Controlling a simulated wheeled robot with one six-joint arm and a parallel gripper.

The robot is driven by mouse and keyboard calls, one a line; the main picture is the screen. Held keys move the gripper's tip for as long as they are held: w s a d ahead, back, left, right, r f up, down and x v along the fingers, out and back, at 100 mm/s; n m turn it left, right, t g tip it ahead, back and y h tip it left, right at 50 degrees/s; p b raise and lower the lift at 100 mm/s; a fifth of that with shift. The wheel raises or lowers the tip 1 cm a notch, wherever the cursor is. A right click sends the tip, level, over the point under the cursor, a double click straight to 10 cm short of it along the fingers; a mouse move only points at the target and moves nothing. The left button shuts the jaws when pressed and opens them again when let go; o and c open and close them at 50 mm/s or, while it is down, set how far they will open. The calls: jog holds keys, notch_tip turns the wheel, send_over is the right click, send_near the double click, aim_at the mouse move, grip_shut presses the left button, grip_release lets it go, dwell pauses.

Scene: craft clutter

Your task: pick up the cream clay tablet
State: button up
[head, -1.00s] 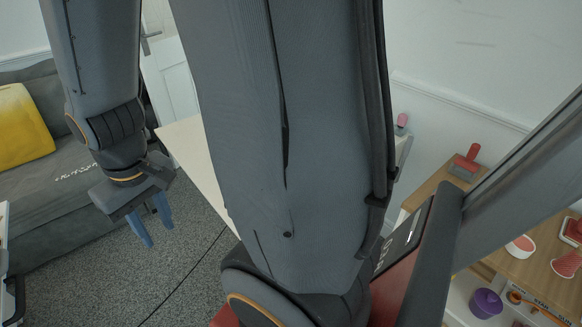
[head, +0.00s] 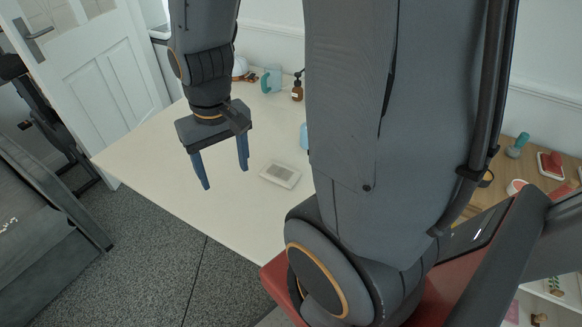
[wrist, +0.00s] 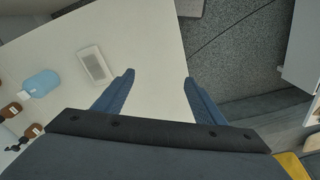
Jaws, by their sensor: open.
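A pale cream tablet (head: 280,174) with a greyish patterned face lies flat on the table, right of my gripper in the head view. It also shows in the wrist view (wrist: 94,65), left of the fingers. My gripper (head: 226,178) points down with its blue fingers apart and nothing between them. In the wrist view the open fingers (wrist: 160,78) are over the table and its edge, clear of the tablet. My arm hides part of the table to the right of the tablet.
The cream table (head: 140,155) is bare at its left end. A brown bottle (head: 297,91) and a teal mug (head: 271,80) are farther back. A wooden shelf (head: 519,145) with small items is at right.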

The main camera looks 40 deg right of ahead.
jog(key=o, duration=0.8)
jog(key=w+d+f+m, duration=0.1)
jog(key=d+m, duration=0.1)
jog(key=d, duration=0.1)
jog(key=w+d+f+m+b, duration=0.1)
jog(key=w+d+f+m, duration=0.1)
jog(key=d, duration=0.2)
jog(key=w+d+f+m, duration=0.1)
jog(key=d+m, duration=0.1)
jog(key=d, duration=0.1)
jog(key=shift+w+d+f+m+g+y, duration=0.15)
jog(key=shift+w+f+m+g+y, duration=0.15)
jog(key=shift+w+f+m+g, duration=0.1)
jog(key=m+b, duration=0.1)
jog(key=m, duration=0.5)
send_over(280, 172)
notch_tip(280, 172, down, 5)
jog(key=shift+s+d+y, duration=0.1)
jog(key=shift+d+y, duration=0.3)
jog(key=shift+a+f+p, duration=0.15)
jog(key=shift+f+p, duration=0.15)
jog(key=shift+f, duration=1.6)
jog(key=shift+a+f+p, duration=0.15)
jog(key=shift+f+p, duration=0.15)
jog(key=shift+f, duration=1.6)
